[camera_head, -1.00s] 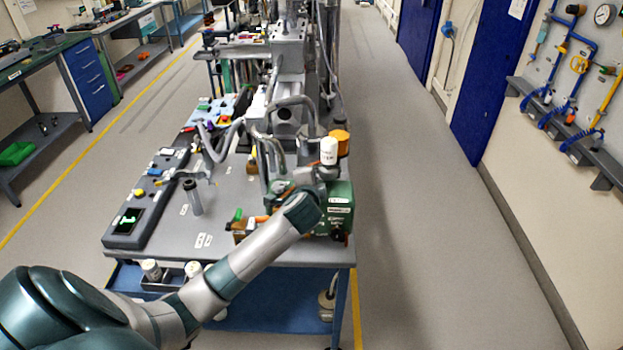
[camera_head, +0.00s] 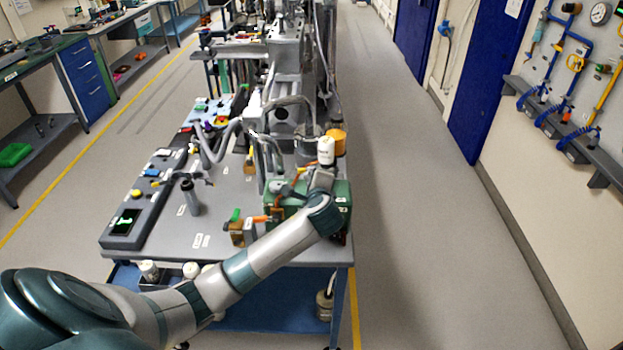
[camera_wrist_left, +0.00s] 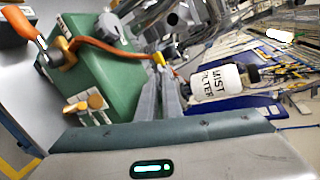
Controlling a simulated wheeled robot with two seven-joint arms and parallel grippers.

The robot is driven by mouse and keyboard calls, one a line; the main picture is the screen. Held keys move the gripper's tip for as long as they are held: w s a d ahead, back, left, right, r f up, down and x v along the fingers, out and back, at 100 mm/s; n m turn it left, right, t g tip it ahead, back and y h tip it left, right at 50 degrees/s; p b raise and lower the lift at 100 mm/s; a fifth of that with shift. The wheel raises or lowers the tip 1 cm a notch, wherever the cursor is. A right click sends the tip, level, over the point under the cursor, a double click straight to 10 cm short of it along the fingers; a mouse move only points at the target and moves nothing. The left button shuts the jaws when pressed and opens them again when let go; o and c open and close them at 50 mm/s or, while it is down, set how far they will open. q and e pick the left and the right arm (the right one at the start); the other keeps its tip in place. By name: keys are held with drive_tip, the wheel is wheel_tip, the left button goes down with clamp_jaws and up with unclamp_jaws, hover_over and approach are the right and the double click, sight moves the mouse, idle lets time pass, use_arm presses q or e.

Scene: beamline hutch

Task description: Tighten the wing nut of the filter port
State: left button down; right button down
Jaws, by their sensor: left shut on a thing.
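The white filter bottle (camera_head: 326,151) stands upright on the green pump box (camera_head: 343,190) at the table's near right end. In the left wrist view, the bottle (camera_wrist_left: 224,82) shows its dark lettering just right of my fingers, and the green box (camera_wrist_left: 95,70) lies to their left. My left gripper (camera_head: 318,180) is beside the filter port, just below the bottle in the head view. In the wrist view its fingers (camera_wrist_left: 160,80) are close together, with a small yellow piece (camera_wrist_left: 158,60), apparently the wing nut, at their tips. The fingers hide most of it. My right gripper is out of view.
An orange-capped container (camera_head: 337,138) stands close behind the bottle. An orange-handled valve (camera_wrist_left: 25,27) and an orange hose (camera_wrist_left: 105,46) are near the box. Grey hoses (camera_head: 270,150) rise behind. The floor right of the table is clear.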

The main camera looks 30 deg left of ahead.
use_arm(q)
drive_tip(key=shift+d+f+m+g+y, duration=0.1)
drive_tip(key=shift+f+m+g+y, duration=0.2)
drive_tip(key=shift+m+y, duration=0.35)
idle(0.4)
drive_tip(key=shift+r, duration=0.15)
idle(0.4)
drive_tip(key=c, duration=1.9)
unclamp_jaws()
drive_tip(key=shift+a+r, duration=0.1)
drive_tip(key=shift+a, duration=0.1)
drive_tip(key=shift+w+r, duration=0.1)
drive_tip(key=shift+d, duration=0.1)
